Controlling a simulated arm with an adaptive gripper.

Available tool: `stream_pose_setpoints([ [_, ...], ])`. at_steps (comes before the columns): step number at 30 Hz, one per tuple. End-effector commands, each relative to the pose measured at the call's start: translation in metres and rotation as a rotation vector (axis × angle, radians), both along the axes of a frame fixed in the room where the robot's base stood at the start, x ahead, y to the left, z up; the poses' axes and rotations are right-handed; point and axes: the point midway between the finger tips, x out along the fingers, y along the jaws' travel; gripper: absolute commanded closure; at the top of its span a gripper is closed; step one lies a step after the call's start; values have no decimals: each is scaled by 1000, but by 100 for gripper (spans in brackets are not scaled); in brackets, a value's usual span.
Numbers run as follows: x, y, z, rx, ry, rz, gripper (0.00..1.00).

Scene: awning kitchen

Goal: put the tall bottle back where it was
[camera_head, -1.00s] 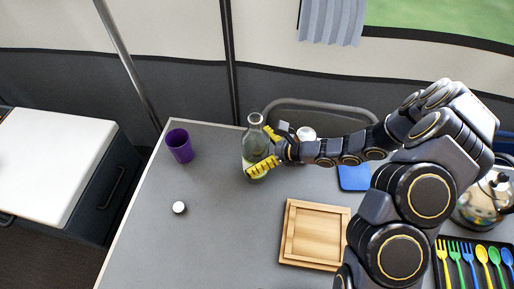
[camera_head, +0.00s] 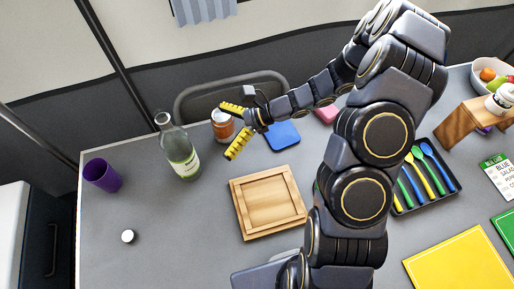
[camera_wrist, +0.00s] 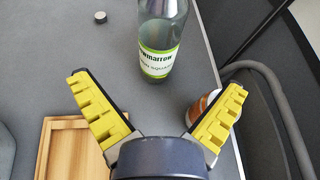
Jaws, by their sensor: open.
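The tall bottle (camera_head: 179,150) is clear glass with a white and green label. It stands upright on the grey table near its back edge, between the purple cup and the jar. It also shows in the wrist view (camera_wrist: 163,38), ahead of the fingers and apart from them. My gripper (camera_head: 234,131) has yellow fingers spread apart with nothing between them, to the right of the bottle. In the wrist view my gripper (camera_wrist: 160,112) is open and empty, with the bottle's base beyond the fingertips.
An orange jar with a white lid (camera_head: 222,124) stands close behind my fingers. A purple cup (camera_head: 103,175) and a small white cap (camera_head: 128,236) are at left. A wooden tray (camera_head: 268,200), a blue item (camera_head: 282,136) and a cutlery tray (camera_head: 452,178) lie to the right.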

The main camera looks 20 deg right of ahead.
Motion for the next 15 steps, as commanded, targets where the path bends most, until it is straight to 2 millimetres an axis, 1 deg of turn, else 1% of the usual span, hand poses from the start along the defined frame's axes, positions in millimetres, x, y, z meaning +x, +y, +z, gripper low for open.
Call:
stream_pose_setpoints([
  [2, -1, 1, 1, -3, -5, 6, 0],
  [4, -4, 4, 8, -12, -28, 38, 0],
  [5, -6, 6, 12, -20, -46, 63, 0],
  [8, -22, 18, 35, -65, -136, 192, 0],
  [9, -31, 22, 46, -92, -185, 264, 0],
  [11, -49, 28, 62, -138, -261, 381, 0],
  [12, -62, 31, 72, -170, -310, 463, 0],
  [14, -82, 33, 84, -219, -377, 584, 0],
  [15, -95, 32, 91, -253, -419, 662, 0],
])
